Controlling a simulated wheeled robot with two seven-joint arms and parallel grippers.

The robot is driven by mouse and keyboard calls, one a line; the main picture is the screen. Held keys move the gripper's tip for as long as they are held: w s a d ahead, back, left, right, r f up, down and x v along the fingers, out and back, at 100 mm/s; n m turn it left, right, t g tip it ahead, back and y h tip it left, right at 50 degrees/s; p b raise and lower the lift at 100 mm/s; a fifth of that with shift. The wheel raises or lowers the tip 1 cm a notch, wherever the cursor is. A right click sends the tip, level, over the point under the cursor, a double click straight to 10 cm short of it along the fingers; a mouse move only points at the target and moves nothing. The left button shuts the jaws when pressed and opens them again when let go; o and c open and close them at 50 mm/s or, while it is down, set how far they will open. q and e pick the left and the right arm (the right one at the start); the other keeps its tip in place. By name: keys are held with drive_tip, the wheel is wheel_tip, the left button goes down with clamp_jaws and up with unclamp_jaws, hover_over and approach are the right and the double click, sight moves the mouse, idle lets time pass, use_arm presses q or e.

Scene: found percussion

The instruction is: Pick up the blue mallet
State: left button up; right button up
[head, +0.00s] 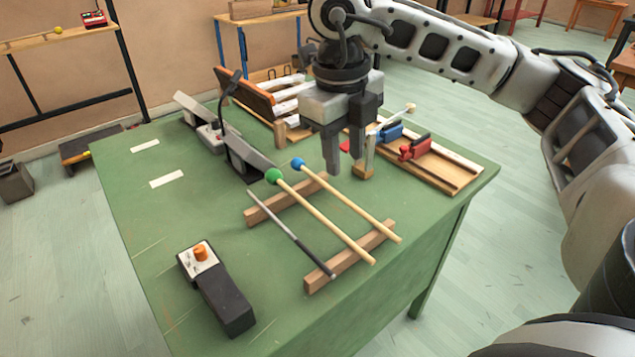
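The blue mallet (350,204) has a round blue head and a pale wooden shaft. It lies slantwise across two wooden rails, its head at the far end and its shaft end toward the table's near edge. My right gripper (346,165) points down beyond the shaft and to the right of the blue head, apart from the mallet in the picture. Its two fingers are spread with nothing seen between them. Its exact height above the table is hard to tell. My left gripper is out of view.
A green-headed mallet (325,222) and a dark thin stick (290,232) lie on the same rails (345,262). A board with red and blue clamps (415,150) stands right of the gripper. A pedal with an orange knob (222,295) sits front left. The table's left part is mostly clear.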

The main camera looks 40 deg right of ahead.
drive_tip(key=d+h, duration=0.1)
drive_tip(key=d, duration=0.2)
drive_tip(key=b, duration=0.4)
hover_over(361, 211)
drive_tip(key=a, duration=0.1)
wheel_tip(361, 211, down, 8)
drive_tip(key=f, duration=0.1)
drive_tip(key=shift+m, duration=0.3)
drive_tip(key=f, duration=0.5)
drive_tip(key=shift+d+f, duration=0.15)
drive_tip(key=shift+d, duration=0.25)
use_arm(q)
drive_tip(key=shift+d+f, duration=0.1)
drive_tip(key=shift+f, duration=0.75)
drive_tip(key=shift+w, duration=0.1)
use_arm(e)
clamp_jaws()
